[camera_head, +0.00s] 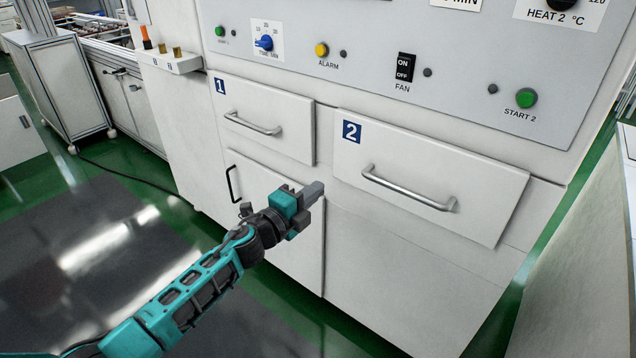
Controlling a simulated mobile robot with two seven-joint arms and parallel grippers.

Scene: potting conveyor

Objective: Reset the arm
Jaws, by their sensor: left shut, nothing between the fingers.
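My left arm comes in from the lower left, teal and dark grey. My left gripper (313,192) is shut and empty. In the picture it lies in front of the cabinet, below drawer 1 (285,141) and left of drawer 2 (480,187). I see no contact with the cabinet, though the exact gap cannot be judged. My right arm and right gripper are not in view.
The white cabinet front bears a drawer 1 handle (252,124), a drawer 2 handle (408,189) and a lower door with a black handle (231,183). Above is a control panel with a fan switch (405,67) and a green start button (526,98). Open floor lies left.

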